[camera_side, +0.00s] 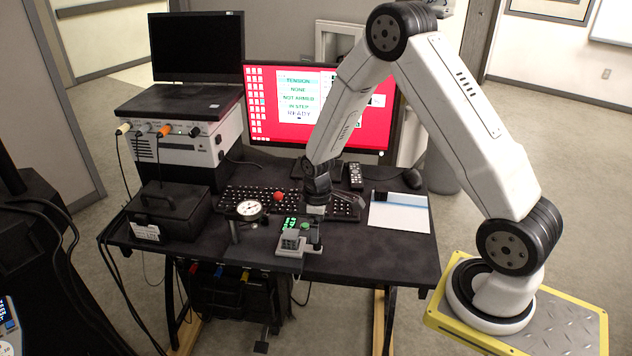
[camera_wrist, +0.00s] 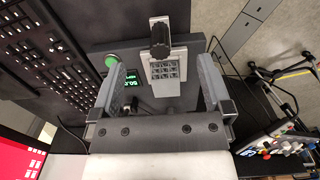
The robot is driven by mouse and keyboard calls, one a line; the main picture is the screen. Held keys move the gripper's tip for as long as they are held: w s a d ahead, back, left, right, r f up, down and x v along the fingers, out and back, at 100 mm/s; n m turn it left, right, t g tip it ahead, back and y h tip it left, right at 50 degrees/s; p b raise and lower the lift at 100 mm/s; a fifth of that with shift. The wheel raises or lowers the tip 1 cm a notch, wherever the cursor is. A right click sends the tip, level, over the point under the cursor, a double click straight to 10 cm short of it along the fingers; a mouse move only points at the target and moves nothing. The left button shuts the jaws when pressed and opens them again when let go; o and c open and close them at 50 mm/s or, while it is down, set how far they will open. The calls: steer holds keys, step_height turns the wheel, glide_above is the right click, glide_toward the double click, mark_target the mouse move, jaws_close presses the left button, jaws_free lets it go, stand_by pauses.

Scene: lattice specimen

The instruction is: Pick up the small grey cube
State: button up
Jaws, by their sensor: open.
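The small grey cube (camera_wrist: 163,71) has a lattice face and sits on a light grey plate (camera_wrist: 176,53) in the wrist view. In the side view the cube (camera_side: 290,242) is small, on the fixture near the table's front edge. My gripper (camera_wrist: 162,66) is open, with one finger on each side of the cube in the wrist picture and visible gaps to both. In the side view my gripper (camera_side: 315,210) hangs above the fixture, and its fingertips are hard to make out. I see no contact with the cube.
A black cylinder (camera_wrist: 160,39) stands beside the cube. A green button (camera_wrist: 111,60) and a lit green display (camera_wrist: 130,80) are near the left finger. A dial gauge (camera_side: 249,210), keyboard (camera_side: 243,194) and white-blue pad (camera_side: 400,214) lie around. The table's front right is clear.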

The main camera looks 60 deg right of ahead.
mark_target(289, 240)
steer(key=shift+r, duration=0.1)
step_height(289, 240, up, 5)
steer(key=shift+r, duration=0.1)
steer(key=shift+s+a+f+n, duration=0.2)
steer(key=shift+a+f+n, duration=0.1)
steer(key=shift+f, duration=0.1)
steer(key=s+a+f+n+g+h, duration=0.2)
steer(key=s+n+g+h, duration=0.1)
steer(key=n+h, duration=0.25)
steer(key=w+a+r+n+t+h, duration=0.2)
steer(key=w+a+n+t+h, duration=0.6)
steer(key=n, duration=0.4)
steer(key=shift+t+y, duration=0.5)
steer(key=shift+y, duration=0.15)
steer(key=f, duration=0.2)
steer(key=s+d+f, duration=0.1)
steer(key=f, duration=0.4)
steer(key=shift+s+d+f, duration=0.15)
steer(key=shift+s, duration=0.1)
